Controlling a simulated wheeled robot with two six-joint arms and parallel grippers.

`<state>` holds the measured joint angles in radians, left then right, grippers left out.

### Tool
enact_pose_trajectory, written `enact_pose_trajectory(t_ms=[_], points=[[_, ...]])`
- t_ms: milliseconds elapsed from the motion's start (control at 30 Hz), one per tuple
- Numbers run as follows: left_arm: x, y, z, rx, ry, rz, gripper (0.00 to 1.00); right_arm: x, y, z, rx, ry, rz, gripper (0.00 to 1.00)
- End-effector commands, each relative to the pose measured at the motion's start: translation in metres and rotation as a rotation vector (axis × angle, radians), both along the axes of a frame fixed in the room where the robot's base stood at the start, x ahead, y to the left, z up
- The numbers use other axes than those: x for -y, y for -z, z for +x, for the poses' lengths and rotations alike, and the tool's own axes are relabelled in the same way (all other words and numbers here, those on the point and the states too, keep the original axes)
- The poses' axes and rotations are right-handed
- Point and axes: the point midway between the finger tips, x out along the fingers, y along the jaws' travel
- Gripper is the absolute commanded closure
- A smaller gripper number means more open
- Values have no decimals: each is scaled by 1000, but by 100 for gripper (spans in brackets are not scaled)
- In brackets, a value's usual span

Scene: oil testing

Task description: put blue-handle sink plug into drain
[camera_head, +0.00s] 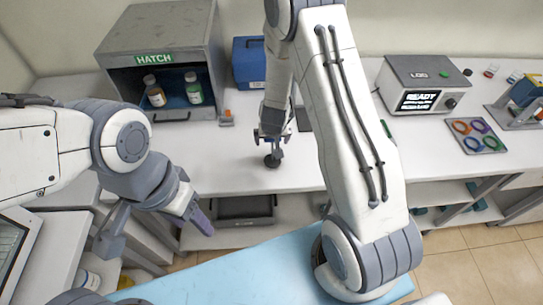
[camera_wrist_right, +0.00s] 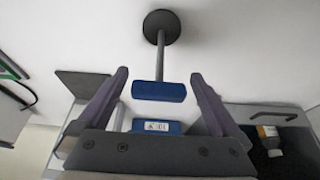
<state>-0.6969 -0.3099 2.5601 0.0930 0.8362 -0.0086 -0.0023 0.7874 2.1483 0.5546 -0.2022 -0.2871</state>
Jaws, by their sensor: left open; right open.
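The sink plug has a dark round base (camera_head: 271,161), which stands on the white counter in the head view. In the right wrist view its blue handle (camera_wrist_right: 158,91) sits at the top of a thin stem, with the round base beyond it. My right gripper (camera_wrist_right: 159,74) is open, its two fingers on either side of the handle and stem with gaps showing. In the head view the right gripper (camera_head: 271,137) is just above the plug base and hides the handle. My left gripper (camera_head: 155,232) is open and empty at the left, away from the plug. I cannot make out a drain.
A grey hatch cabinet (camera_head: 150,48) with bottles and a blue box (camera_head: 247,64) stand at the back. A small orange item (camera_head: 227,115) lies near the cabinet. A display device (camera_head: 422,84) and a ring tray (camera_head: 477,136) are at right.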

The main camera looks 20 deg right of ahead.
Motion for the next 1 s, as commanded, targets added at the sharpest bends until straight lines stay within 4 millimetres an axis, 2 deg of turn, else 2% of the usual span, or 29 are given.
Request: enact_pose_trajectory(t_ms=[133, 400, 667, 1000], points=[[0, 0, 0, 0, 0, 0, 43, 3, 14, 6, 0, 3, 0, 0], [0, 0, 0, 0, 0, 0, 43, 4, 16, 7, 1, 4, 0, 0], [0, 0, 0, 0, 0, 0, 43, 4, 16, 6, 1, 4, 0, 99], [0, -1, 0, 0, 0, 0, 43, 4, 13, 7, 1, 5, 1, 100]])
